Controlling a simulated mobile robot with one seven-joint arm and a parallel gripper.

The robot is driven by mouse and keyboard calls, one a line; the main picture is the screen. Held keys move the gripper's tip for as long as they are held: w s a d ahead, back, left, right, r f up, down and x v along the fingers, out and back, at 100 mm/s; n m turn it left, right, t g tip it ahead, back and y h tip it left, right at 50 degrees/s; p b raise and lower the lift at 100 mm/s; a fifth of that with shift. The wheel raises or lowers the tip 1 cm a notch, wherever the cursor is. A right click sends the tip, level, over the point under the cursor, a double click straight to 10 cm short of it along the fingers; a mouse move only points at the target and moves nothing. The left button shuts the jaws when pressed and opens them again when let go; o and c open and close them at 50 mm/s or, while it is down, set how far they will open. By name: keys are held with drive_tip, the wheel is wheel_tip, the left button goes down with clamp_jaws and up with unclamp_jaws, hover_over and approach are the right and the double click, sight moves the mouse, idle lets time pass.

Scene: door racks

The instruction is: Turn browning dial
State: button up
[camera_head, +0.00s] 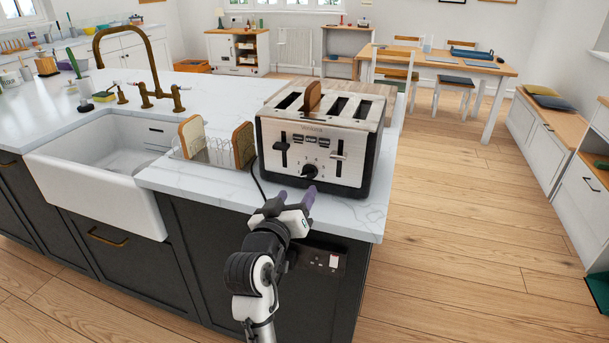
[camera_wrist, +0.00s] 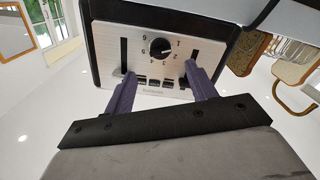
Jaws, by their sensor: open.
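The browning dial (camera_head: 309,172) is a round black knob low on the middle of the toaster's front, with numbers around it. The silver and black toaster (camera_head: 283,112) stands upright on the counter's corner, with a slice of brown bread (camera_head: 313,97) in one slot. In the wrist view the dial (camera_wrist: 160,48) shows beyond the fingers, with the toaster panel upside down. My gripper (camera_head: 290,198) is just in front of and below the dial. Its two purple fingers (camera_wrist: 162,88) are apart with nothing between them. In the wrist view the fingertips appear short of the dial, towards the levers' side.
A wire toast rack (camera_head: 215,150) with bread slices stands left of the toaster. A black cord runs down the toaster's left side. The white sink (camera_head: 95,170) and brass tap (camera_head: 150,85) are further left.

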sight(307, 175)
drive_tip(key=p+x, duration=0.1)
drive_tip(key=x, duration=0.6)
drive_tip(key=shift+w+p, duration=0.3)
drive_tip(key=shift+w, duration=0.1)
drive_tip(key=shift+c, duration=0.3)
drive_tip(key=c, duration=0.9)
